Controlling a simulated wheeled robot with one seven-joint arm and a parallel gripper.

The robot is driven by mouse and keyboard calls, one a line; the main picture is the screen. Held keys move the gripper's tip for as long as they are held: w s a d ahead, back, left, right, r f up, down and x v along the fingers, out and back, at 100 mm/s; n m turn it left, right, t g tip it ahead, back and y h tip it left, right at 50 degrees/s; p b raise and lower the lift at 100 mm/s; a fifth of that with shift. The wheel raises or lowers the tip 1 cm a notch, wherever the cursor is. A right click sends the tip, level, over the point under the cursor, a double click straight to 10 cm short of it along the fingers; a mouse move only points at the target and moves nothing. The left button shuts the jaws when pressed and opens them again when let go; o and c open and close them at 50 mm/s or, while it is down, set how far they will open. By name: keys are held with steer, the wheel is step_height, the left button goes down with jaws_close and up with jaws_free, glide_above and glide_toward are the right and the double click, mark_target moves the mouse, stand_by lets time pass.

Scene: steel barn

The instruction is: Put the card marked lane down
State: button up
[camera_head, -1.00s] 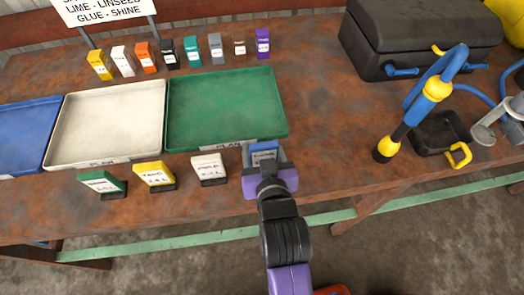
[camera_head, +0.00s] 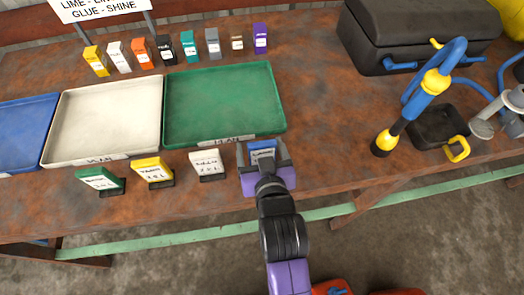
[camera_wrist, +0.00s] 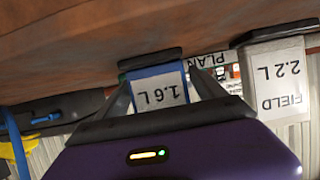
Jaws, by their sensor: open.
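A blue card (camera_head: 262,151) with a white label stands at the right end of the front row of cards. In the wrist view, upside down, the blue card (camera_wrist: 157,88) reads 1.6 L; its name line is hidden and is too small to read in the head view. My gripper (camera_head: 264,160) is open, with one finger on each side of the blue card. In the wrist view my gripper (camera_wrist: 160,95) shows gaps by the card. The card's dark foot is at the table top. I cannot tell which card is marked lane.
White (camera_head: 207,163), yellow (camera_head: 153,170) and green (camera_head: 100,179) cards stand to the left; the white one reads FIELD 2.2 L in the wrist view. Green (camera_head: 281,105), white (camera_head: 101,158) and blue (camera_head: 20,170) trays lie behind.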

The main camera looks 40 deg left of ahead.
steer(key=v, duration=1.2)
steer(key=shift+r, duration=0.15)
steer(key=s+d+f+m+t+h, duration=0.1)
steer(key=d+f+m+t+h, duration=0.15)
steer(key=d, duration=0.65)
steer(key=s+d+f+m+t+h, duration=0.1)
steer(key=s+d+m+h, duration=0.15)
steer(key=d, duration=0.75)
steer(key=s+d+r+m+t+h, duration=0.1)
steer(key=s+d+r+m+h, duration=0.1)
steer(key=s+d, duration=0.4)
steer(key=s+d+r+m+t+h, duration=0.1)
steer(key=s+d+r+m+h, duration=0.2)
steer(key=s+d, duration=0.3)
steer(key=d, duration=0.3)
steer(key=shift+t, duration=0.25)
steer(key=shift+c, duration=0.2)
